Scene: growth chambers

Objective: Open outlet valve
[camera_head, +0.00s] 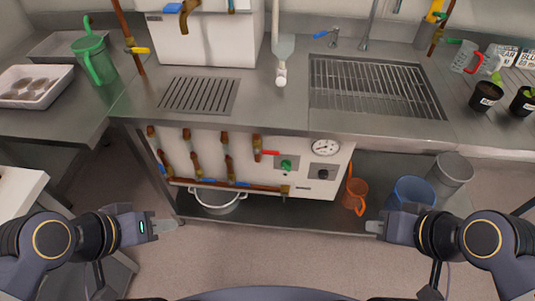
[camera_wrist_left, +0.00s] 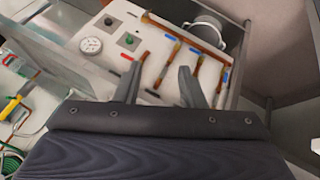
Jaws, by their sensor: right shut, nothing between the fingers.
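A white panel (camera_head: 315,180) under the steel counter carries copper pipes with several valves. A red-handled valve (camera_head: 269,153) sits near its middle, beside a green knob (camera_head: 286,165), a black knob and a round gauge (camera_head: 325,147). Blue handles (camera_head: 208,182) show along the lower pipe (camera_head: 255,188). I cannot tell which is the outlet valve. My left gripper (camera_head: 170,227) is in front of the panel's left end, below it in the picture, touching nothing. In the left wrist view its fingers (camera_wrist_left: 158,82) are apart and empty. My right gripper (camera_head: 373,227) is shut and empty, below the right end.
A steel pot (camera_head: 218,200), an orange jug (camera_head: 355,192) and a blue bucket (camera_head: 410,193) stand on the lower shelf. A yellow-handled valve (camera_head: 139,50) is on a pipe above the counter. The counter edge overhangs the panel. Floor in front is clear.

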